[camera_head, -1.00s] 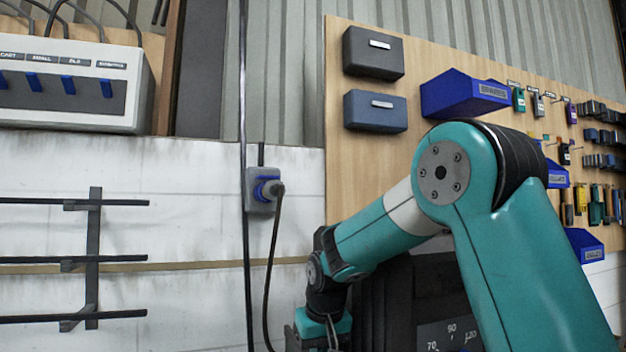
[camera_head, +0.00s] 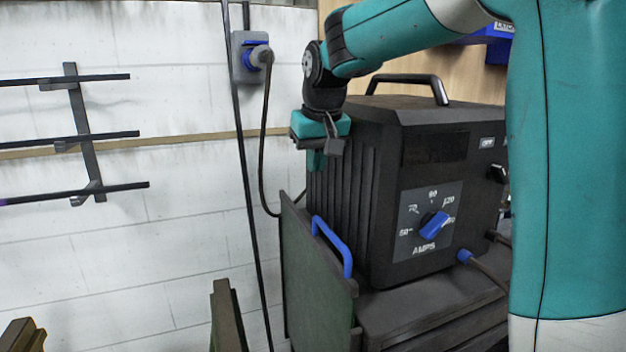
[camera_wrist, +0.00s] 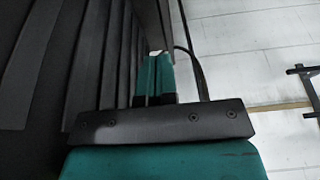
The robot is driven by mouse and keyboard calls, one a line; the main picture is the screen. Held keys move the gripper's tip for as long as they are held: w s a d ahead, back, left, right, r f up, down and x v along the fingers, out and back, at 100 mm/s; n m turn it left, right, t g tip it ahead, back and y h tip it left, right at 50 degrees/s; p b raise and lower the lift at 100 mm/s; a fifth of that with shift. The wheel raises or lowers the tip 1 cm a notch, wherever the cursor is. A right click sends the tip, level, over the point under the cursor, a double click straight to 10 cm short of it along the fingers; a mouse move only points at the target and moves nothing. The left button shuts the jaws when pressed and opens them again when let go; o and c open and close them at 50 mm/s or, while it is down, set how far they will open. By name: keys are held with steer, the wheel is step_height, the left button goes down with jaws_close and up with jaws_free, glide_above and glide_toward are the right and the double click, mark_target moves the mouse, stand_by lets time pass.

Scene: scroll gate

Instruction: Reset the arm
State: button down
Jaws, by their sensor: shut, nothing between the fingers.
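My gripper (camera_head: 316,160) hangs from the teal arm, pointing down, in the head view. It is beside the left side of a black machine with an AMPS dial. Its fingers are together and hold nothing. In the wrist view the teal fingers (camera_wrist: 153,76) sit side by side beyond the dark gripper body. The machine's dark ribbed side fills the left of that view, close to the fingers; I cannot tell whether they touch it.
The black machine (camera_head: 345,190) has a handle on top and stands on a dark cart (camera_head: 430,310). A green panel with a blue handle (camera_head: 333,247) is at the cart's left. A wall socket (camera_head: 248,57) with a hanging cable and a black rack (camera_head: 85,130) are on the white wall.

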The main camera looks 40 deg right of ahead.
steer(key=s+a+f+n+g+y+p, duration=0.1)
steer(key=s+a+n, duration=0.4)
steer(key=s+a, duration=0.5)
steer(key=s+a+f+n+g+y+p, duration=0.1)
steer(key=s+a+f+n+y, duration=0.3)
steer(key=s+a, duration=0.6)
steer(key=s+f+g, duration=0.1)
steer(key=s+f, duration=0.1)
steer(key=s, duration=0.3)
steer(key=shift+a+n, duration=0.35)
steer(key=shift+n, duration=0.05)
